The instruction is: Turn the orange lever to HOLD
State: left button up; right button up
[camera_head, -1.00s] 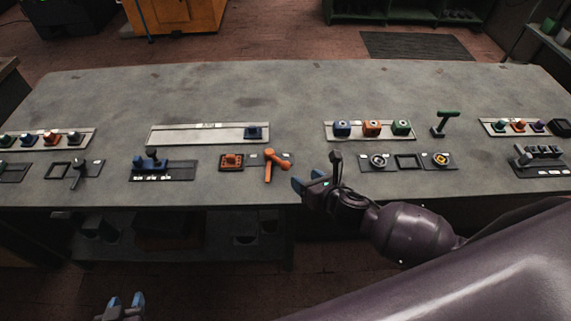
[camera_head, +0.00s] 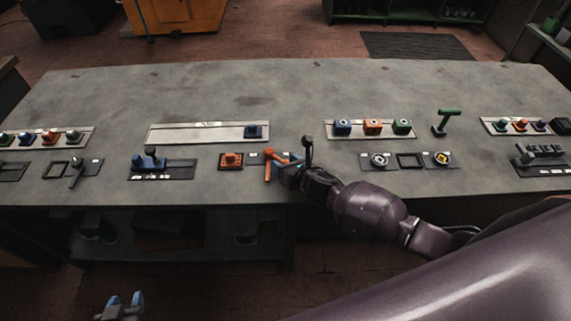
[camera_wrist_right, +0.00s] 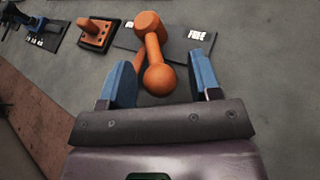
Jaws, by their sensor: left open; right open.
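The orange lever (camera_head: 268,165) stands on a dark plate near the table's front edge, left of the middle in the head view. In the right wrist view the orange lever (camera_wrist_right: 153,48) shows a hub and an arm ending in a round knob. A label reading FREE (camera_wrist_right: 197,35) lies on the plate to its right; no HOLD label is readable. My right gripper (camera_wrist_right: 163,84) is open, its blue fingers on either side of the knob, with gaps showing. It also shows at the lever in the head view (camera_head: 290,163). My left gripper (camera_head: 123,303) is open, low in front of the table.
An orange block on a plate (camera_head: 231,160) sits just left of the lever. A blue slider unit (camera_head: 153,165) is further left. The rear of the grey table (camera_head: 300,85) is clear.

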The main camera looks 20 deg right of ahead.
grip_shut()
dwell(0.4)
jog(key=shift+a, duration=0.1)
